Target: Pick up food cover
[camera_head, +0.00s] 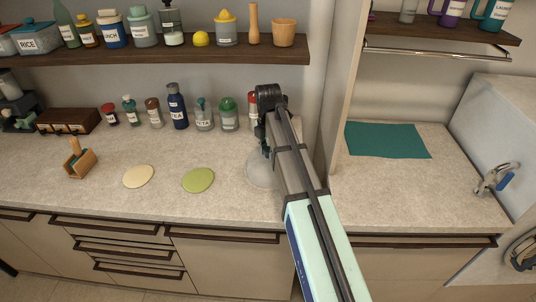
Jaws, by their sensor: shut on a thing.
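The food cover appears to be the pale, see-through round thing (260,172) on the counter, at the front right of the left counter section. My arm hides its right side. My gripper (265,148) points down just above and behind it, mostly hidden by my own arm. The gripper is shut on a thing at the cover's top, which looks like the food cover. The fingertips are too small to make out, and I cannot tell whether the cover touches the counter.
A yellow disc (138,176) and a green disc (198,180) lie left of the cover. Several bottles and jars, such as a dark blue bottle (177,106), line the back wall. A loaded shelf (150,54) hangs above. A teal mat (387,140) lies right of the divider panel (345,80).

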